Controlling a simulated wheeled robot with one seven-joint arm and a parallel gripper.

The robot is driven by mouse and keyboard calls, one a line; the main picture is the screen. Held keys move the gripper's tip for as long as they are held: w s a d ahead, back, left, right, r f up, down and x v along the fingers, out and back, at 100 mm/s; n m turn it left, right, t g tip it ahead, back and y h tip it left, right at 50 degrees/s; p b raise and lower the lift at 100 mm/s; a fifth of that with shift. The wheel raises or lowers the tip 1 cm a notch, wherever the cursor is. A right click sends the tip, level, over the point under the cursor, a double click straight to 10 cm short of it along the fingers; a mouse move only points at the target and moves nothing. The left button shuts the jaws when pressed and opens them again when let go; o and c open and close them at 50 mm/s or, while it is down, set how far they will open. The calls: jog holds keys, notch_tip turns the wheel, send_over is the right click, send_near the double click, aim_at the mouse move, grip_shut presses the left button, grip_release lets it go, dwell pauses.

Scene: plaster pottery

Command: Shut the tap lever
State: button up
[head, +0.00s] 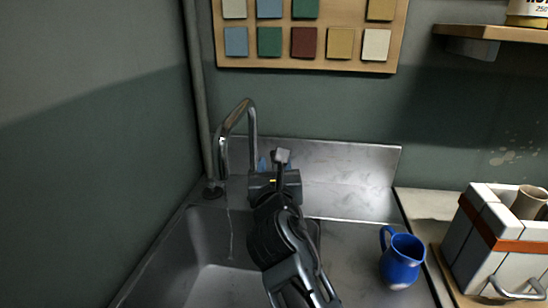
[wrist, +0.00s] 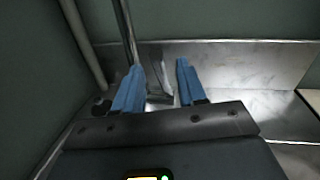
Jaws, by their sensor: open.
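The chrome tap (head: 240,112) rises at the back left of the steel sink and bends over in a hook. A thin stream of water (head: 230,235) falls from its spout into the basin. My gripper (head: 269,160) is beside the tap, to its right, largely hidden by my own wrist. In the wrist view its two blue fingers (wrist: 160,68) are apart. A pale metal piece, apparently the tap lever (wrist: 162,80), shows between them; I cannot tell whether either finger touches it. The tap's pipe (wrist: 126,30) passes just beyond the left finger.
A blue mug (head: 402,260) stands on the drainboard at right, near a tiled box (head: 490,245). A steel splashback (head: 350,178) runs behind the sink. A wall pipe (head: 197,90) rises at left. A board of colour tiles (head: 342,69) hangs above.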

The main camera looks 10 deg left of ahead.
jog(key=shift+w+a, duration=0.15)
jog(key=shift+w, duration=0.7)
jog(key=shift+w+a, duration=0.1)
jog(key=shift+w, duration=0.7)
grip_shut()
